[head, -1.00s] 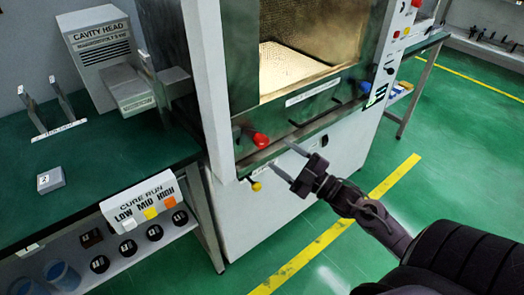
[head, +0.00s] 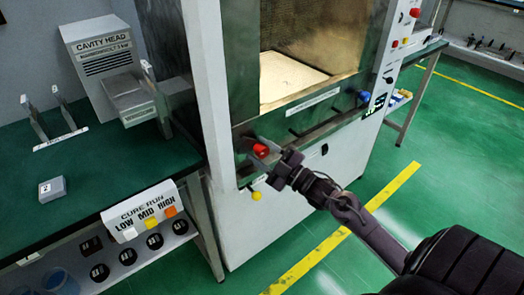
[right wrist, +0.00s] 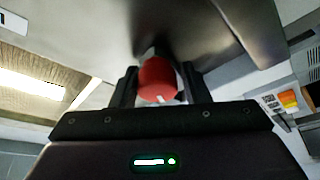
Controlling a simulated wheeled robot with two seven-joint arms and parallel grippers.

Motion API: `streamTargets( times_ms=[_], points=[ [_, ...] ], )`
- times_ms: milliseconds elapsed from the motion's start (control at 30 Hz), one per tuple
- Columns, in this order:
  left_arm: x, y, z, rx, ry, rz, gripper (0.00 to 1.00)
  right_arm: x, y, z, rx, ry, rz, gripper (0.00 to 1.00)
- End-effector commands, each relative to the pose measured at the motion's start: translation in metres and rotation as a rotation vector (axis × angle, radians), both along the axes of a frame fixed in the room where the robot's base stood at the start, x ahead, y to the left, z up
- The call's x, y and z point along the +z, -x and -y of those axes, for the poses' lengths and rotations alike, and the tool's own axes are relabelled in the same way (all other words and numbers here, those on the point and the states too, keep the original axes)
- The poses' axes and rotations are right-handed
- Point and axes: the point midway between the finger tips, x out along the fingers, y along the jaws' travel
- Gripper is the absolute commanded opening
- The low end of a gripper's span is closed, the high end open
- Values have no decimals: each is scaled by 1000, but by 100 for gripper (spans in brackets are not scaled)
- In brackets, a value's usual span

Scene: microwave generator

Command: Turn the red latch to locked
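The red latch (head: 261,150) is a round red knob on the lower left of the cabinet front, below the lit cavity opening. My right gripper (head: 259,156) is at the latch, with its fingers on either side of it. In the right wrist view the red latch (right wrist: 157,82) sits between the two dark fingers (right wrist: 158,88), which look apart with a small gap at the sides. A firm grip does not show. A short pale mark shows on the knob's near edge. My left gripper is not in view.
A blue knob (head: 364,97) is on the right of the same front, and a yellow knob (head: 257,196) sits just below the gripper. A green bench (head: 110,165) with a CURE RUN panel (head: 145,212) stands at left. The floor at right is clear.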

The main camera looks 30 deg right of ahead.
Motion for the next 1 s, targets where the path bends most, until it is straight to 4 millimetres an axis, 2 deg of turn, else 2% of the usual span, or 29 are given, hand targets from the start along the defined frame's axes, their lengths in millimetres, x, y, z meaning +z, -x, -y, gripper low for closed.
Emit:
streamTargets(
  times_ms=[33,167,300,433,600,633,700,1000],
  points=[
    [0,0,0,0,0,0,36,2,0,2,-5,1,4,32],
    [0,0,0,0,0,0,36,2,0,2,-6,1,5,18],
    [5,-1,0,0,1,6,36,4,-1,3,-8,-34,4,18],
    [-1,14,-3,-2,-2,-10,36,3,-1,3,-7,-66,1,19],
    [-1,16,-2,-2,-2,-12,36,4,-1,4,-9,-64,4,18],
    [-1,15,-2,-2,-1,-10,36,4,-1,4,-9,-64,4,45],
    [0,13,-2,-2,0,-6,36,4,-1,4,-8,-64,3,54],
    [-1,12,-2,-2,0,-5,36,1,1,3,-6,-64,-1,56]
  ],
)
